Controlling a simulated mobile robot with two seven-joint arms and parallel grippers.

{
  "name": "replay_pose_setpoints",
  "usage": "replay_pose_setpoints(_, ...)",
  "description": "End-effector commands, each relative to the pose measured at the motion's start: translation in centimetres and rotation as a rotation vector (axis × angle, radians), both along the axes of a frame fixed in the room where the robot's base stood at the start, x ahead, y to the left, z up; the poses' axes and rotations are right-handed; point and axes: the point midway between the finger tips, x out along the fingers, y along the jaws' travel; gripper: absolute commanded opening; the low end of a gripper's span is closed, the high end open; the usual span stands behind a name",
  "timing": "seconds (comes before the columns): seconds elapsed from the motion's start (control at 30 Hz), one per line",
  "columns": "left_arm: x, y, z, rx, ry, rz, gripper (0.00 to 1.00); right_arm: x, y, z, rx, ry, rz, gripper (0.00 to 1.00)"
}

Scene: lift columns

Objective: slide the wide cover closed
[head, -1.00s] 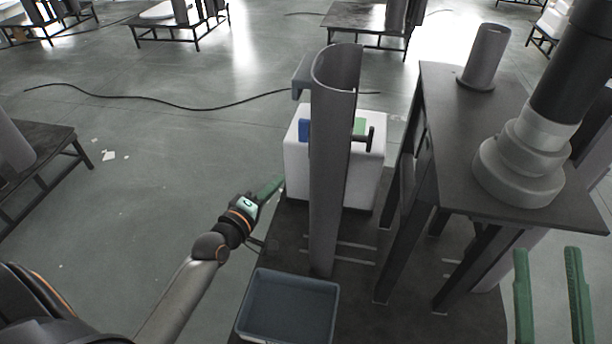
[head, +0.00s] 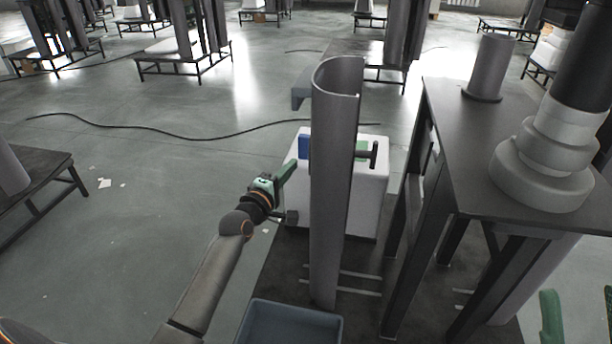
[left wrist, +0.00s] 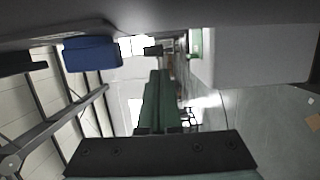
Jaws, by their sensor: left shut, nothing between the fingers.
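A white box (head: 365,202) stands behind a tall grey curved shell (head: 335,190), which hides its middle. A blue block (head: 303,147) shows at the box's left upper edge and a green block (head: 361,148) right of the shell, beside a dark handle-like bar (head: 374,155). I cannot tell which part is the wide cover. My left gripper (head: 288,168) is shut and empty at the box's left side. In the left wrist view its green fingers (left wrist: 158,100) are together, with the blue block (left wrist: 90,53) upper left. My right gripper (head: 580,308) is open at the lower right.
A blue-grey tray (head: 290,325) lies in front of the shell. A dark table (head: 500,150) with a stepped grey column (head: 545,165) stands on the right. A cable (head: 170,133) crosses the open floor at left.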

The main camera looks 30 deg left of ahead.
Motion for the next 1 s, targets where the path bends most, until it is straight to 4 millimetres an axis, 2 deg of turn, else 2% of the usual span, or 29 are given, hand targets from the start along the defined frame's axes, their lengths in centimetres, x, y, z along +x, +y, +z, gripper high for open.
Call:
replay_pose_setpoints(0.13, 0.7, -2.1, -0.1, -0.004, -0.001, -0.002, 0.0, 0.0, 0.1, -0.4, 0.003, 0.004, 0.005, 0.5)
replay_pose_setpoints(0.33, 1.1, -3.6, 0.0, 0.0, -0.001, -0.001, 0.0, 0.0, 0.1, -0.7, 0.008, 0.008, 0.007, 0.5)
replay_pose_setpoints(1.0, 1.1, -3.9, 0.1, 0.001, 0.002, -0.001, 0.0, 0.0, 0.2, -0.2, -0.001, 0.007, 0.008, 0.5)
